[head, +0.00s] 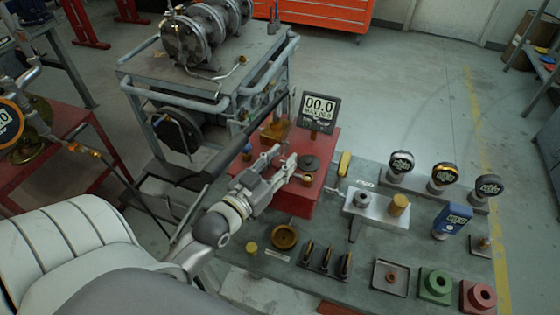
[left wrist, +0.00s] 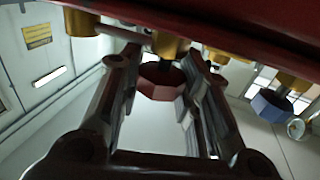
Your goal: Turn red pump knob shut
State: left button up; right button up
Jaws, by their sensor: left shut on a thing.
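The red pump body (head: 318,190) stands on the bench, with a display (head: 320,108) on top reading 00.0. My left gripper (head: 283,161) is at the pump's left side. In the left wrist view, the red knob (left wrist: 162,84) is a faceted knob on a dark stem under a brass fitting. It sits between the two fingers of my left gripper (left wrist: 163,68), which is shut on it. In the head view the gripper hides this knob. A blue knob (head: 247,149) is farther along the same side and also shows in the left wrist view (left wrist: 271,105). My right gripper is not in view.
A cart with a large pump (head: 187,40) stands behind. A red table (head: 90,165) is left.

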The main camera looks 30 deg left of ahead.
pick_arm(q)
jog(key=m+h+b, duration=0.1)
jog(key=m+h, duration=0.1)
jog(key=h, duration=0.1)
jog(key=m+g+h, duration=0.1)
jog(key=m+h, duration=0.1)
jog(key=h, duration=0.1)
jog(key=shift+f+g+h+b, duration=0.15)
jog(key=shift+g+h+b, duration=0.15)
jog(key=shift+h+b, duration=0.1)
jog(key=shift+m+g+h+b, duration=1.3)
jog(key=shift+m+h, duration=0.5)
jog(key=shift+h, duration=0.3)
jog(key=shift+m+g+h+b, duration=0.5)
jog(key=shift+h, duration=0.1)
jog(key=shift+r, duration=0.2)
jog(key=o, duration=1)
jog(key=shift+s+a+f, duration=0.1)
